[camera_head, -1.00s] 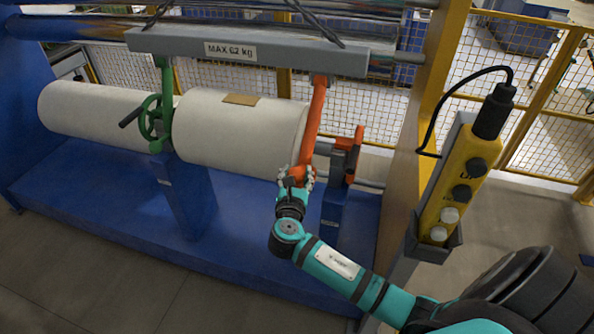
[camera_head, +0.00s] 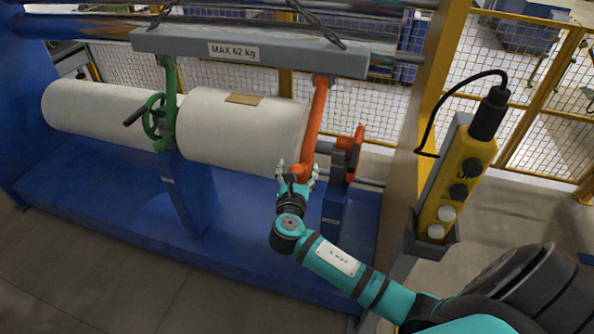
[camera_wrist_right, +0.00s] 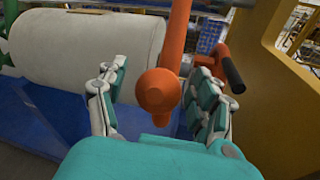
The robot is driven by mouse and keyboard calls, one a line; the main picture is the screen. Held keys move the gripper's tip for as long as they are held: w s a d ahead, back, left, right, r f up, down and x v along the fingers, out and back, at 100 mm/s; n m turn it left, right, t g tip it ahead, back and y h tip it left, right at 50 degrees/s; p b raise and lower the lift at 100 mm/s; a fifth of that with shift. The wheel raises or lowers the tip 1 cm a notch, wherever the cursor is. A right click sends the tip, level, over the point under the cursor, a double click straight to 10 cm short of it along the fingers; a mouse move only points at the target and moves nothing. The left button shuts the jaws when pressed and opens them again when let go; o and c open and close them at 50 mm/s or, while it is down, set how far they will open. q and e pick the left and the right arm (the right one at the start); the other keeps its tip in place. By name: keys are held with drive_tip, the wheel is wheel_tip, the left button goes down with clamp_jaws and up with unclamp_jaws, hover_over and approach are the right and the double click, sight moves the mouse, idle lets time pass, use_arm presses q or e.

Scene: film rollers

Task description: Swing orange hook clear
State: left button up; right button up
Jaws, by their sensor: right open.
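The orange hook (camera_head: 316,120) hangs from the right end of the grey lifting beam (camera_head: 240,47) and reaches down along the right end of the white roll (camera_head: 245,130). Its rounded lower end shows large in the right wrist view (camera_wrist_right: 158,90). My right gripper (camera_head: 297,175) is at the hook's lower end. In the wrist view its open fingers (camera_wrist_right: 158,100) stand on both sides of the orange end, with visible gaps. The hook's contact with the roll's core is hidden. My left gripper is not in view.
A green hook with a handwheel (camera_head: 158,117) holds the roll's left side. An orange-handled latch (camera_head: 354,150) on a blue stand is just right of the hook. A yellow post (camera_head: 415,130) and a yellow pendant control (camera_head: 458,180) stand farther right.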

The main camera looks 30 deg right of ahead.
drive_tip(key=shift+f, duration=0.15)
drive_tip(key=v, duration=1.2)
idle(0.3)
drive_tip(key=s+a+f+m+g+y+b, duration=0.1)
drive_tip(key=s+f+m+g+y, duration=0.15)
drive_tip(key=f, duration=1.05)
drive_tip(key=s+f+m+g+y+b, duration=0.2)
drive_tip(key=s+f, duration=0.2)
drive_tip(key=f, duration=0.9)
drive_tip(key=s+a+f+m+g+y+b, duration=0.1)
drive_tip(key=s+f+m+g+y, duration=0.15)
drive_tip(key=f, duration=1.05)
drive_tip(key=s+f+m+g+y+b, duration=0.1)
drive_tip(key=s+f+m+g+b, duration=0.1)
drive_tip(key=s+f+m, duration=0.6)
drive_tip(key=s+f+m+g+y+b, duration=0.1)
drive_tip(key=s+f+m, duration=0.7)
drive_tip(key=s, duration=1.4)
wheel_tip(320, 180, down, 5)
drive_tip(key=shift+s+a+f+g+y+b, duration=0.2)
drive_tip(key=shift+s+a+g+y+b, duration=0.35)
drive_tip(key=shift+g, duration=0.45)
